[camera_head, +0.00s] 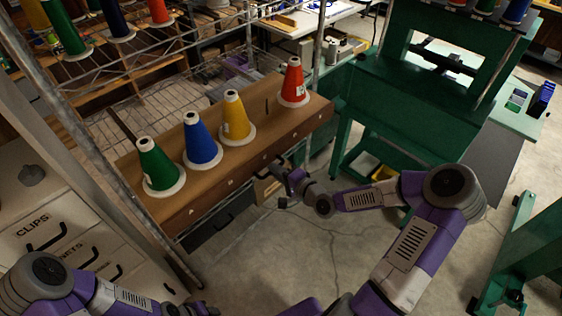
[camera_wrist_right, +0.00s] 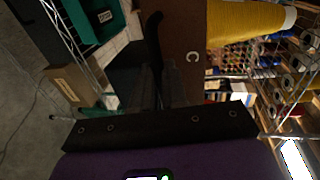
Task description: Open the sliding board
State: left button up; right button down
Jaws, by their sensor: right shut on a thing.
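The sliding board (camera_head: 215,172) is a thick brown wooden shelf board in a wire rack, with small pegs or hooks along its front face. It carries green (camera_head: 158,167), blue (camera_head: 201,141), yellow (camera_head: 236,118) and red (camera_head: 293,84) thread cones. My right gripper (camera_head: 284,166) is at the board's front face, below the space between the yellow and red cones, shut on a dark handle. In the right wrist view a black handle (camera_wrist_right: 154,50) runs beside the brown board (camera_wrist_right: 188,75); the grip itself is mostly hidden. My left gripper (camera_head: 203,311) is cut off at the bottom edge.
A green metal machine frame (camera_head: 415,95) stands right of the rack. A drawer cabinet labelled CLIPS (camera_head: 45,232) is at the left, beside a rack post. More cones (camera_head: 65,28) stand on an upper shelf. The concrete floor (camera_head: 290,250) before the board is clear.

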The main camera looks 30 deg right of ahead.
jog(key=shift+s, duration=0.4)
jog(key=shift+d, duration=0.1)
jog(key=c, duration=1.2)
grip_release()
jog(key=shift+o, duration=0.2)
jog(key=p+v, duration=0.2)
jog(key=v, duration=0.5)
jog(key=shift+s, duration=0.3)
jog(key=shift+d, duration=0.1)
